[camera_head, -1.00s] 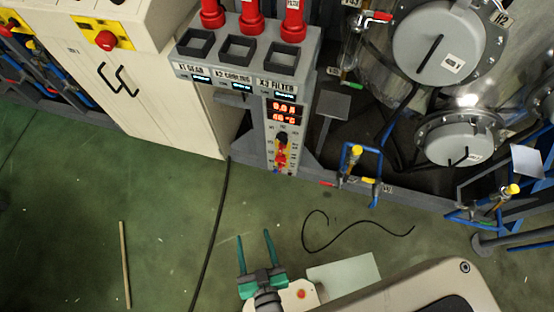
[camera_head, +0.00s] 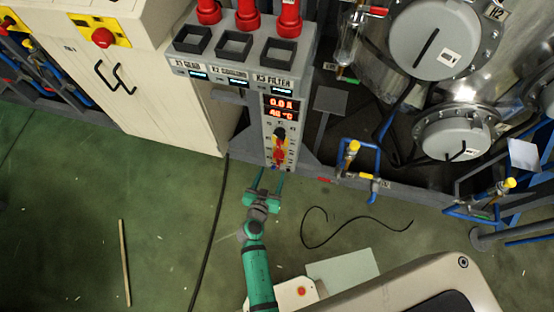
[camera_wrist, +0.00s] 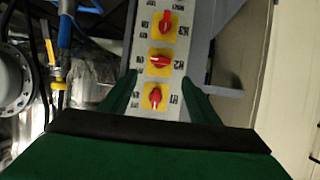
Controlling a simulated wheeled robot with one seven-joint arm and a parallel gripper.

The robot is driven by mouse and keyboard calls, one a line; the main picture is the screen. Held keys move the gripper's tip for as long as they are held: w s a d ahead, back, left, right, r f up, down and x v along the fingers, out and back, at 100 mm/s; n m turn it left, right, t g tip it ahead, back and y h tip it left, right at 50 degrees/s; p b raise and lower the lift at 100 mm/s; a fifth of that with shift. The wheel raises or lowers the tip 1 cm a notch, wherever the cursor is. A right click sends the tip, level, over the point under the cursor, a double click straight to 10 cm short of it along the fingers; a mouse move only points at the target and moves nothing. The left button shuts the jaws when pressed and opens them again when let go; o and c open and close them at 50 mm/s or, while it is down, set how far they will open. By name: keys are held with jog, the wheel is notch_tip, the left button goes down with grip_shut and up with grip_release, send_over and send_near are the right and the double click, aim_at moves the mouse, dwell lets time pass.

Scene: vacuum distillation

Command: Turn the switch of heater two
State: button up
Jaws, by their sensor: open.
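The grey control panel (camera_head: 267,125) carries a column of three red rotary switches on yellow plates, small and crowded in the head view. In the wrist view, the middle switch (camera_wrist: 159,60), beside a label that seems to read H2, has its handle lying roughly crosswise. The upper switch (camera_wrist: 167,22) and lower switch (camera_wrist: 154,97) have handles roughly lengthwise along the panel. My gripper (camera_head: 271,176) is open and empty, just in front of the panel's lower end. In the wrist view its green fingers (camera_wrist: 158,84) flank the panel strip, around the middle and lower switches. I see no contact with a switch.
Red displays (camera_head: 281,106) sit above the switches. A cream cabinet (camera_head: 145,85) stands left of the panel. Blue pipes with a yellow-handled valve (camera_head: 353,147) stand to the right. Black cables lie on the green floor (camera_head: 170,210), which is otherwise mostly open.

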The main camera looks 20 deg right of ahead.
aim_at(278, 156)
jog(key=x, duration=1)
jog(key=c, duration=1.1)
